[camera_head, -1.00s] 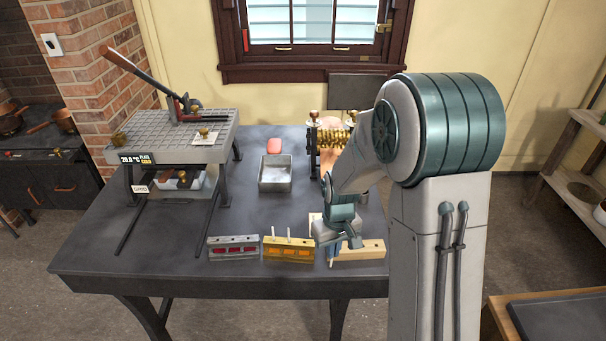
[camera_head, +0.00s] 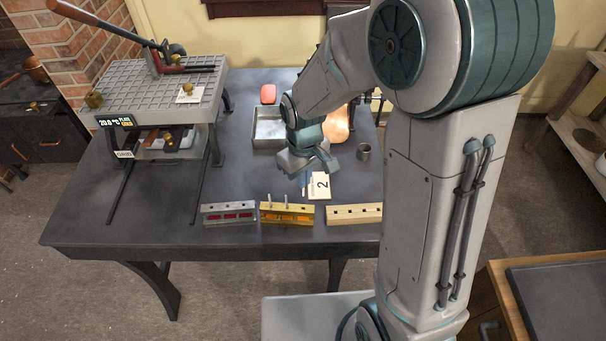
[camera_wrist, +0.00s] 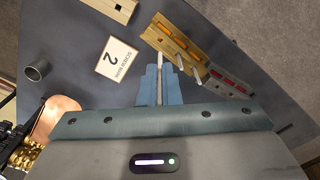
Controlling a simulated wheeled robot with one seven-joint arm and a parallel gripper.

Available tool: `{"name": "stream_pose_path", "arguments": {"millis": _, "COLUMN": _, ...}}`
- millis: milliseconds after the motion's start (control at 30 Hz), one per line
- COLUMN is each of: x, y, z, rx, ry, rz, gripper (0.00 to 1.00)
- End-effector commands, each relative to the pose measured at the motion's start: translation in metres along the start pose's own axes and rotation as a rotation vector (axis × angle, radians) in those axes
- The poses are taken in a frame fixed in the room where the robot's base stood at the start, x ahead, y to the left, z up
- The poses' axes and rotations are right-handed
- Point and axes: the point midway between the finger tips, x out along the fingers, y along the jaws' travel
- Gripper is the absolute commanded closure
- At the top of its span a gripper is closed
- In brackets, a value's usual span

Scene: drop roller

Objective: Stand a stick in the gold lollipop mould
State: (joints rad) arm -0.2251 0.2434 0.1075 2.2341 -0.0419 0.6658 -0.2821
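The gold mould (camera_head: 287,217) stands near the table's front edge, with two pale sticks (camera_head: 285,199) upright in it. It also shows in the wrist view (camera_wrist: 170,47), ahead of my fingers. My gripper (camera_head: 303,184) is above the table, behind the gold mould and apart from it. In the wrist view, my blue fingers (camera_wrist: 160,85) are closed around a thin pale stick (camera_wrist: 159,61), whose end reaches past the fingertips. The wooden block with holes (camera_head: 354,213) is right of the gold mould. Whether sticks remain in its holes is unclear.
A silver mould with red windows (camera_head: 228,213) stands left of the gold one. A card marked 2 (camera_head: 319,186) lies behind the moulds. A small metal cup (camera_head: 364,152), a metal tray (camera_head: 268,127) and a grey slotted-top stand (camera_head: 165,95) are further back.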

Motion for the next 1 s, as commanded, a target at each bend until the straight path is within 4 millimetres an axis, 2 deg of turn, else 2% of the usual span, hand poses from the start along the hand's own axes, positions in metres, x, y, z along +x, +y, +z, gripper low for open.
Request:
{"name": "stream_pose_path", "arguments": {"millis": 533, "x": 0.044, "y": 0.0, "z": 0.0, "rx": -0.001, "ry": 0.0, "rz": 0.0, "gripper": 1.0}}
{"name": "stream_pose_path", "arguments": {"millis": 1000, "x": 0.048, "y": 0.0, "z": 0.0, "rx": -0.001, "ry": 0.0, "rz": 0.0, "gripper": 1.0}}
